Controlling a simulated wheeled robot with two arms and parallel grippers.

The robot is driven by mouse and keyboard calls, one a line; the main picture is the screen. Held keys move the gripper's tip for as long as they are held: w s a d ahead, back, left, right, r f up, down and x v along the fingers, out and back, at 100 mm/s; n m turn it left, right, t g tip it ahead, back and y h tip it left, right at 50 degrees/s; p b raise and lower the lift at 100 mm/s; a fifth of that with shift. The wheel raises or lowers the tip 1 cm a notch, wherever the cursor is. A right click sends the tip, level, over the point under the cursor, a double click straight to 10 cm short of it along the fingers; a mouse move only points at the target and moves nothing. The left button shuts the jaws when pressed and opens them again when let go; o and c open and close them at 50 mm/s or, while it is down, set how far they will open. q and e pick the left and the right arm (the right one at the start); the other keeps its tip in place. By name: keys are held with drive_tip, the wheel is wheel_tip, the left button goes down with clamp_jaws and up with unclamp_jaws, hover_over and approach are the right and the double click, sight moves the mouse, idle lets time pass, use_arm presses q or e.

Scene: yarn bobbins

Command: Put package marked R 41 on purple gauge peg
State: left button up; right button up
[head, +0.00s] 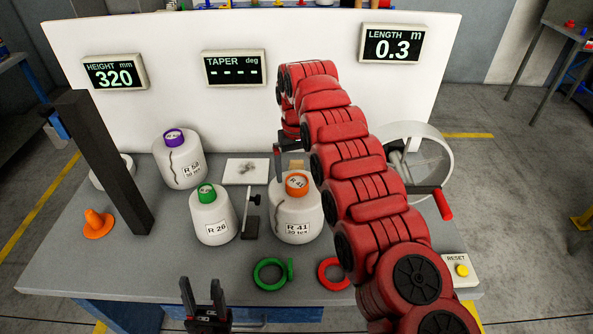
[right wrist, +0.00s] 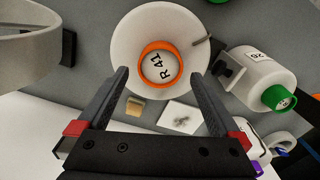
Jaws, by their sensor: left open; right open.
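The package marked R 41 (head: 297,222) is a white bobbin with an orange ring at its top, upright on the grey bench right of centre. In the right wrist view the package (right wrist: 135,30) shows from above, with its orange ring between and beyond my fingertips. My right gripper (right wrist: 160,76) is open and empty there; whether the fingers touch the package I cannot tell. In the head view my red arm hides most of that gripper. My left gripper (head: 206,292) is open and empty at the front edge. A purple ring (head: 173,137) tops another white package (head: 180,170); I cannot make out a separate purple peg.
The green-topped package R 26 (head: 212,220) stands left of R 41, with a small dark stand (head: 250,222) between. A dark post (head: 105,165), orange cone (head: 97,224), green ring (head: 268,274), red ring (head: 331,273) and cranked wheel (head: 440,150) are around. The front left bench is clear.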

wheel_tip(320, 180, up, 15)
drive_tip(key=p, duration=1.3)
drive_tip(key=shift+f, duration=0.2)
drive_tip(key=shift+s, duration=0.1)
